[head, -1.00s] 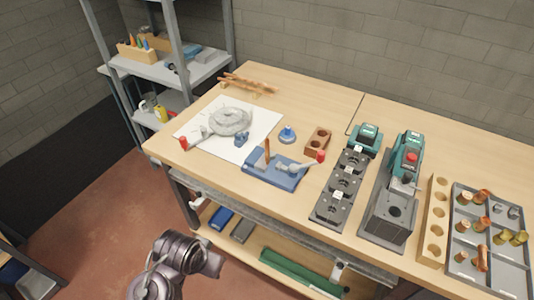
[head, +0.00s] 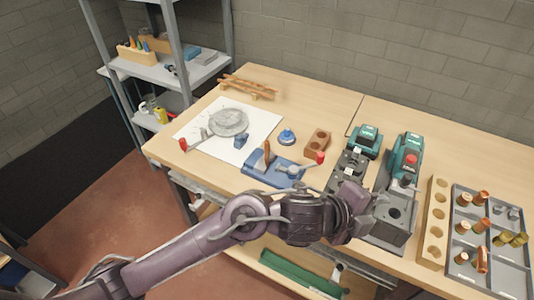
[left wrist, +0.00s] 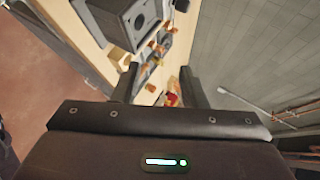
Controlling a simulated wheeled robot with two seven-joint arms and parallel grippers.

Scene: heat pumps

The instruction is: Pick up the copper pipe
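Long copper pipes (head: 248,87) lie on a wooden rack at the back left of the table. A short copper pipe (head: 267,151) stands upright in a blue fixture (head: 262,178) nearer the front edge. My left gripper (head: 366,204) is over the front of the table, to the right of the blue fixture and well away from the rack. It hides part of the dark grey block with round holes. In the left wrist view its two fingers (left wrist: 158,86) are apart with nothing held between them. My right gripper is not in view.
A grey tray (head: 510,263) with several copper and brass fittings is at the right, beside a wooden holed block (head: 434,222). Teal machines (head: 406,155) stand behind my gripper. A white sheet (head: 262,124) bears a round grey part. The back middle of the table is clear.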

